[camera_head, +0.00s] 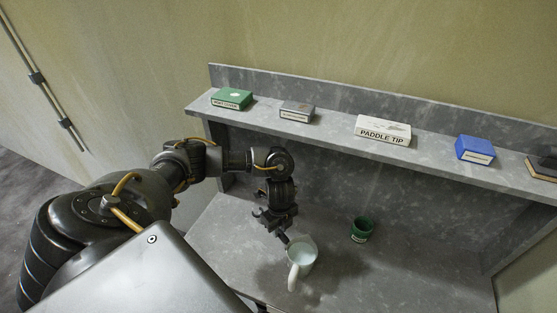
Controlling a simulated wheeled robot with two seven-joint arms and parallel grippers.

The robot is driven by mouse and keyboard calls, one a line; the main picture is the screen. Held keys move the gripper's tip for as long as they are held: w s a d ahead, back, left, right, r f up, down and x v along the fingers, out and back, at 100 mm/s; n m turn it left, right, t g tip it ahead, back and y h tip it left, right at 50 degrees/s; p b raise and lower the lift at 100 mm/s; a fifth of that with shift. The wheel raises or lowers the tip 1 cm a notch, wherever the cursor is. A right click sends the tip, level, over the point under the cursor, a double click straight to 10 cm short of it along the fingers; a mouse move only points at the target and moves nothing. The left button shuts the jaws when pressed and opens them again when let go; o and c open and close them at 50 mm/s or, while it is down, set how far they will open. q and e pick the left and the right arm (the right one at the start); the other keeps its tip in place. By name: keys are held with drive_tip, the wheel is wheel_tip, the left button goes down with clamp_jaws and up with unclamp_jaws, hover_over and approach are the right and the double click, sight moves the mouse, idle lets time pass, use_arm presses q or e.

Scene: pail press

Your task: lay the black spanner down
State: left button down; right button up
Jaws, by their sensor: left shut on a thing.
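My left gripper (274,220) points down above the grey worktop, just behind and left of a white mug (303,255). It is shut on a dark, narrow thing, which I take to be the black spanner (284,238). Little of it shows against the dark fingers. Its lower end appears close to the mug's rim, and I cannot tell whether they touch. The mug is upright with its handle towards the front. My right gripper is not in view.
Above the worktop, a grey shelf (335,133) carries a green box (232,98), a grey box (297,112), a white "PADDLE TIP" box (383,131) and a blue box (475,149). The worktop's right side is clear.

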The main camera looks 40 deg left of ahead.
use_arm(q)
drive_tip(key=shift+a+f, duration=0.1)
drive_tip(key=shift+f, duration=0.4)
drive_tip(key=shift+f+b, duration=0.45)
drive_tip(key=shift+b, duration=0.15)
drive_tip(key=shift+f+b, duration=0.35)
drive_tip(key=shift+f, duration=0.2)
drive_tip(key=c, duration=1.5)
unclamp_jaws()
drive_tip(key=shift+r, duration=0.15)
drive_tip(key=o, duration=0.3)
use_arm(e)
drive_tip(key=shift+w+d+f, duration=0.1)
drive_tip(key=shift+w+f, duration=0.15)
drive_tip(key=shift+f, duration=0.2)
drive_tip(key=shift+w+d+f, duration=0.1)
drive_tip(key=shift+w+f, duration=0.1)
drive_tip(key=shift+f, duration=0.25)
